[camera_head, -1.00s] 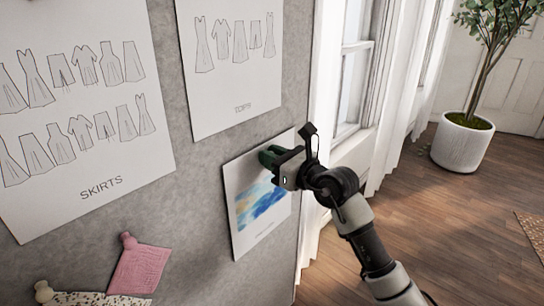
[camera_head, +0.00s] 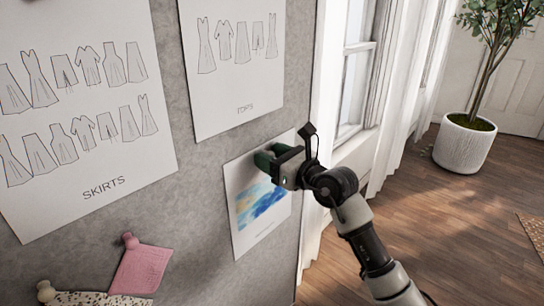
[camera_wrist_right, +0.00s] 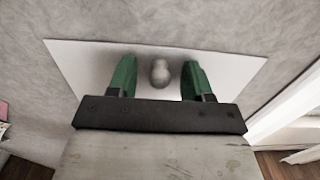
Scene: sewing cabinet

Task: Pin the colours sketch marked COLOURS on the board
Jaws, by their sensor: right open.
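The colours sketch (camera_head: 262,207) is a white sheet with a blue and yellow watercolour patch. It lies against the grey board (camera_head: 215,165) at its lower right, below the TOPS sheet; the small print under the patch is too small to read. My right gripper (camera_head: 268,160) is at the upper part of the sheet. In the right wrist view its green fingers (camera_wrist_right: 158,78) are open, one on each side of a pale round pin (camera_wrist_right: 160,72) on the sheet (camera_wrist_right: 215,65), with gaps to both. My left gripper is not in view.
The SKIRTS sheet (camera_head: 90,165) and the TOPS sheet (camera_head: 240,90) hang on the board. Pink (camera_head: 142,268) and speckled (camera_head: 95,298) fabric swatches are pinned at lower left. A window (camera_head: 352,75) and curtain are right of the board; a potted plant (camera_head: 465,145) stands on the floor.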

